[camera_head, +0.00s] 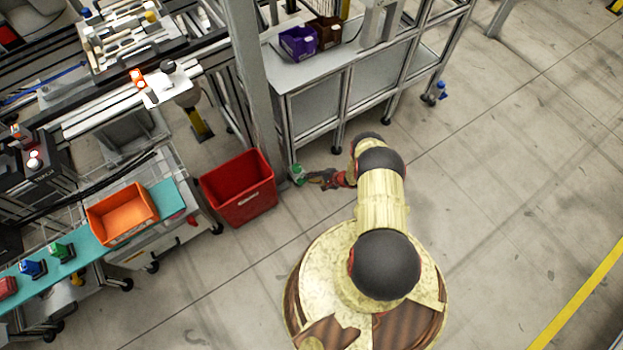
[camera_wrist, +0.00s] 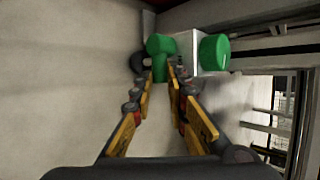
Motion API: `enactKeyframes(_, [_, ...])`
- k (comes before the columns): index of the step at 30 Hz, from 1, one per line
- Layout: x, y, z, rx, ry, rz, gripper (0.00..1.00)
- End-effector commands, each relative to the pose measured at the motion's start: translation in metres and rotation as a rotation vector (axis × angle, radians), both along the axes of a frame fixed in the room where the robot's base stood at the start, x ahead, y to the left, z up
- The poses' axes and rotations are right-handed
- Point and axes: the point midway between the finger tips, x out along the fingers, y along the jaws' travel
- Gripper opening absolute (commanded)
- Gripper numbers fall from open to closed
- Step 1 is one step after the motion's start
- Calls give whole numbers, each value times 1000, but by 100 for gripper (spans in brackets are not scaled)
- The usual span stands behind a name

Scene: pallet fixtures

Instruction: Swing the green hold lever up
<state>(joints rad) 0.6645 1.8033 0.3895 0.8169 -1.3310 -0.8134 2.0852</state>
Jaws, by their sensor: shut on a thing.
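The green hold lever (camera_wrist: 159,45) has a rounded head and a narrower stem in the wrist view. The stem lies between the two fingertips of my gripper (camera_wrist: 160,79), which is shut on it. A second round green part (camera_wrist: 214,53) sits to the right, past a white block (camera_wrist: 193,45). In the head view my gripper (camera_head: 322,178) reaches left to a small green-and-white fixture (camera_head: 298,174) beside the foot of the grey post. The lever cannot be told apart from the fixture there.
A red bin (camera_head: 239,190) stands on the floor just left of the fixture. The grey post (camera_head: 250,80) and a wheeled metal bench (camera_head: 345,85) stand behind it. An orange bin (camera_head: 122,213) sits on a teal shelf at left. The floor to the right is clear.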

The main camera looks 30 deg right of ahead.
Motion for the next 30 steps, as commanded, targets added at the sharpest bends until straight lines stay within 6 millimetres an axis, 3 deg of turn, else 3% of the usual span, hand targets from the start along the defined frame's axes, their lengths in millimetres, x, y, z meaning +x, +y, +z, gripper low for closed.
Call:
enactKeyframes(12, [1, 7, 13, -216, -8, 1, 0])
enactKeyframes(25, [0, 6, 13, -248, -6, 0, 0])
enactKeyframes(26, [0, 6, 13, -248, -6, 0, 16])
enactKeyframes(30, [0, 6, 13, -248, -7, -1, 23])
